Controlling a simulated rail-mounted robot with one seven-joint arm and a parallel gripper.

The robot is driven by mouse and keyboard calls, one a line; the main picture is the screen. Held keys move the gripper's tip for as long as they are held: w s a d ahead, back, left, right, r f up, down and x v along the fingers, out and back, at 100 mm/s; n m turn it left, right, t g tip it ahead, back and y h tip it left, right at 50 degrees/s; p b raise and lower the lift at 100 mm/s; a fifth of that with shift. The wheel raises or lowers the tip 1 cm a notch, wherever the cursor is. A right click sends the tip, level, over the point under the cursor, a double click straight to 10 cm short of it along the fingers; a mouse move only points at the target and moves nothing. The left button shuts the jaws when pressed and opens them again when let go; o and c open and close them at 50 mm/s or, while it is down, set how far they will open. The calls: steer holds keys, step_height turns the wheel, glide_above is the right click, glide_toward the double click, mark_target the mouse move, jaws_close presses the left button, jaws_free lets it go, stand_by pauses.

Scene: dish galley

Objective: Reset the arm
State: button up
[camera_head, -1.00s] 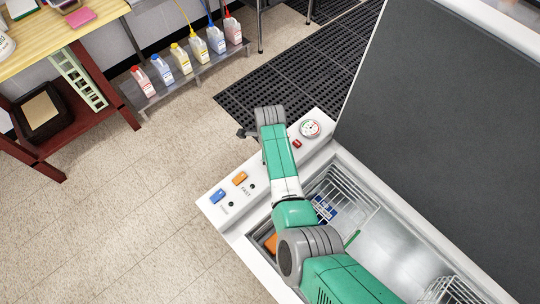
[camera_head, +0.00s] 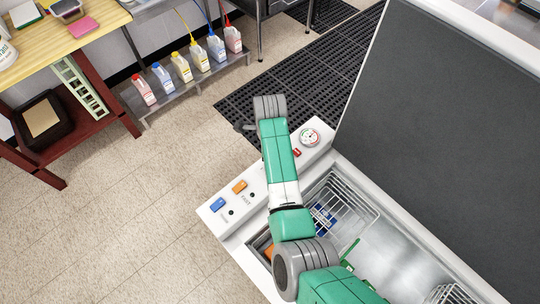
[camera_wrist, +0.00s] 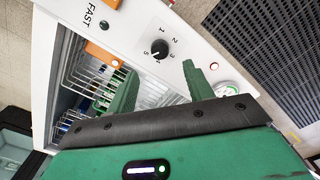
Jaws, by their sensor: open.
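My gripper (camera_wrist: 160,88) shows in the wrist view with its two green fingers spread apart and nothing between them. It hangs over the edge of a white control panel (camera_wrist: 140,28) with a black knob (camera_wrist: 159,49). In the head view my green and grey arm (camera_head: 281,155) reaches from the lower right across the basin and panel, its grey joint (camera_head: 270,106) near the dark floor mat. The gripper cannot be made out in the head view, where my arm covers that area. Green pieces (camera_head: 350,250) beside the arm are too unclear to name.
The basin (camera_head: 395,255) holds a wire rack (camera_head: 350,200) with blue items. A large dark panel (camera_head: 440,130) stands upright behind it. The panel carries a gauge (camera_head: 309,137), a blue switch (camera_head: 217,204) and an orange switch (camera_head: 239,187). Open floor (camera_head: 130,220) lies left.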

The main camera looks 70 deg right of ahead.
stand_by(0.5)
steer(key=w+r+n+t+h+p, duration=0.3)
steer(key=w+r+n+h, duration=0.15)
steer(key=w+r, duration=0.65)
steer(key=w+a+r+n+t+h+p, duration=0.1)
steer(key=w+a+r+n+t, duration=0.25)
steer(key=r, duration=0.55)
steer(key=w+a+r+n+t+h+p, duration=0.1)
steer(key=w+a+r+n+t, duration=0.2)
steer(key=r, duration=0.6)
steer(key=w+a+r+n+t+h+p, duration=0.1)
steer(key=w+a+r+n+t, duration=0.25)
steer(key=r, duration=0.55)
steer(key=a+r+n+t+p, duration=0.15)
steer(key=a+r+n, duration=0.35)
steer(key=a+r, duration=0.65)
steer(key=s+a+r+n+t+y+p, duration=0.1)
steer(key=s+a+r+n+t+y, duration=0.3)
steer(key=a+r, duration=0.6)
steer(key=s+a+r+n+t+y+p, duration=0.1)
steer(key=s+a+r+n+t+y, duration=0.3)
steer(key=s+a+r+n+t, duration=0.2)
steer(key=s+a+r+n, duration=0.2)
steer(key=s+a+r, duration=0.2)
steer(key=a+r, duration=0.1)
steer(key=shift+s+a+r+p, duration=0.15)
steer(key=shift+r+p, duration=0.15)
steer(key=shift+r, duration=0.5)
